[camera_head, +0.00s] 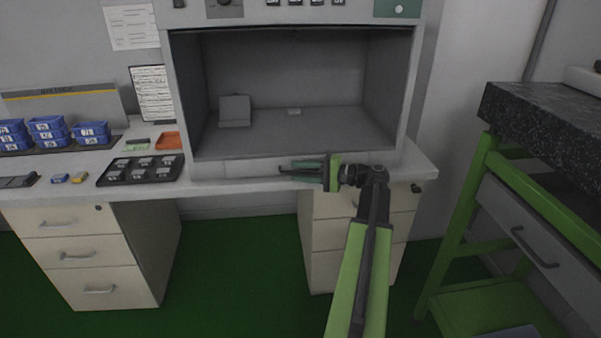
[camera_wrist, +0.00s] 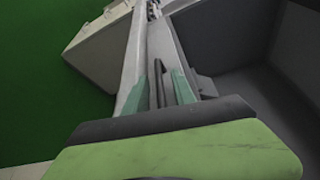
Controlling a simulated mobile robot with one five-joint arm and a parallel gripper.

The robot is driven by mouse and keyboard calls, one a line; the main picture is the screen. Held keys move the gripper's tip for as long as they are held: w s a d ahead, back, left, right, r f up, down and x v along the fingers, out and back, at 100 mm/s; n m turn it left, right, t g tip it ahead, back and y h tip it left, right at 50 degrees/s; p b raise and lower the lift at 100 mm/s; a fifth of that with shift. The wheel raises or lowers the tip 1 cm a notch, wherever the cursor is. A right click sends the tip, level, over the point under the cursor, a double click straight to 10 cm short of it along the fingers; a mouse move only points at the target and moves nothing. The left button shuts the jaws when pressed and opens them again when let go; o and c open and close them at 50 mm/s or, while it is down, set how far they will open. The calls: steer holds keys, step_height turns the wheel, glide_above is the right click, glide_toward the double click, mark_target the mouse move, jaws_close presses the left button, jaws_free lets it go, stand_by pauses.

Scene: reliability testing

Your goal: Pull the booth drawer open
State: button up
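The booth (camera_head: 185,90) is a grey box with an open front, standing on the desk. Its low pale front panel, which looks like the drawer front (camera_head: 235,169), lies below the opening and appears flush with the booth. My gripper (camera_head: 290,170) is in front of this panel, right of its middle, with its green fingers pointing left. In the wrist view my gripper (camera_wrist: 157,92) has its fingers apart, with a thin dark bar (camera_wrist: 158,72) between them, likely the handle. I cannot tell whether the fingers touch it. My gripper and arm hide part of the panel.
Blue bins (camera_head: 47,130), a black tray (camera_head: 140,170) and an orange tray (camera_head: 168,141) are on the desk at left. Cream drawer units (camera_head: 90,260) stand below. A green-framed bench (camera_head: 470,210) with a dark top is at right. The green floor is clear between.

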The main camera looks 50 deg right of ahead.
jaws_close()
stand_by(1.4)
